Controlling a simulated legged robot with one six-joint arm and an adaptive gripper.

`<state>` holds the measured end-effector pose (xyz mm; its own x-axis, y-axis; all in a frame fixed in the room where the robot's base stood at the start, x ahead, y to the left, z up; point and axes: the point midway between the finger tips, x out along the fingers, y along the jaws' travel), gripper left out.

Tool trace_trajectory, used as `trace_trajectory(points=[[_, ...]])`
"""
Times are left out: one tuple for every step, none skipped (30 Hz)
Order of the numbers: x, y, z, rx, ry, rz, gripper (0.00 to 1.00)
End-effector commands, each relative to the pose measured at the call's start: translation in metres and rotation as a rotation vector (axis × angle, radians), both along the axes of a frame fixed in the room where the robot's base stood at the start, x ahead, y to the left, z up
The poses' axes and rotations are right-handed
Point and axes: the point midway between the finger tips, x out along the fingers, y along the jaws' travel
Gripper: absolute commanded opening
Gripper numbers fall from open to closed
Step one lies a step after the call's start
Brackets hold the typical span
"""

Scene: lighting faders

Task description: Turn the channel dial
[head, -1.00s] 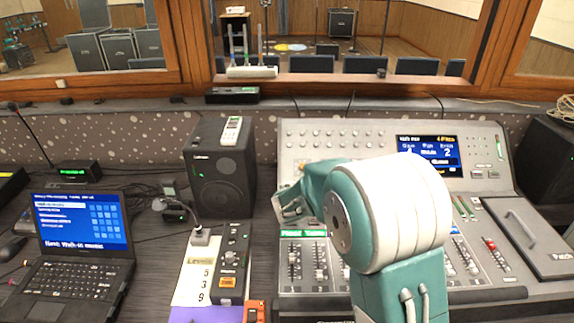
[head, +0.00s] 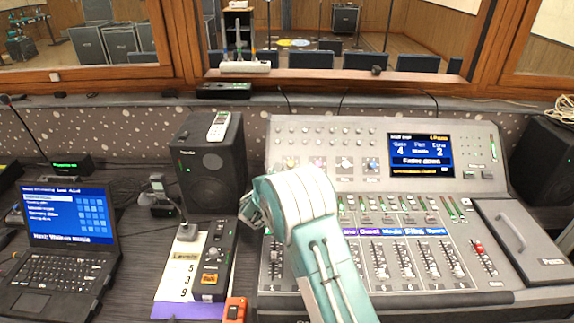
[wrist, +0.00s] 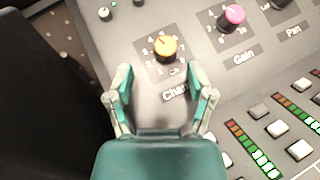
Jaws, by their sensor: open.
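The channel dial (wrist: 165,46) is an orange knob with a ring of numbers around it and a partly covered "Chan…" label below, seen in the wrist view. In the head view it appears as the leftmost knob (head: 289,163) of a row on the mixing console (head: 487,140). My gripper (wrist: 160,76) is open and empty. Its two fingers lie below the dial in the wrist view, one to each side, apart from it. In the head view my gripper (head: 252,212) is at the console's left edge, partly hidden by my arm.
A pink Gain knob (wrist: 233,16) sits right of the dial, with a Pan knob beyond. Faders (head: 405,260) fill the lower console. A black speaker (head: 208,165) and a small control box (head: 215,258) stand close on the left.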

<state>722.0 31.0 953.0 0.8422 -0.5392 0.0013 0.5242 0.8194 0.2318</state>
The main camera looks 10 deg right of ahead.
Motion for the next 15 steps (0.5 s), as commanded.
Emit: trace_trajectory(points=[[0.008, -0.008, 0.000, 0.001, -0.001, -0.003, 0.69], [0.012, -0.011, 0.000, 0.000, 0.000, -0.003, 0.69], [0.018, -0.014, 0.000, 0.000, 0.000, -0.002, 0.69], [0.021, -0.016, 0.000, 0.000, 0.000, -0.002, 0.69], [0.024, -0.017, 0.000, 0.000, 0.000, -0.002, 0.69], [0.028, -0.019, 0.000, 0.000, 0.000, -0.002, 0.69], [0.030, -0.020, 0.000, 0.000, -0.001, -0.001, 0.69], [0.032, -0.020, 0.000, -0.001, 0.000, -0.001, 0.69], [0.034, -0.021, 0.000, -0.003, 0.001, -0.001, 0.69], [0.035, -0.022, 0.000, -0.003, 0.001, -0.001, 0.69], [0.036, -0.022, 0.000, -0.003, 0.001, -0.001, 0.69], [0.036, -0.022, 0.000, -0.003, 0.001, 0.000, 0.69], [0.037, -0.022, 0.000, -0.003, 0.001, 0.000, 0.69], [0.037, -0.022, 0.000, -0.003, 0.001, 0.000, 0.69], [0.037, -0.022, 0.000, -0.003, 0.001, 0.000, 0.69]])
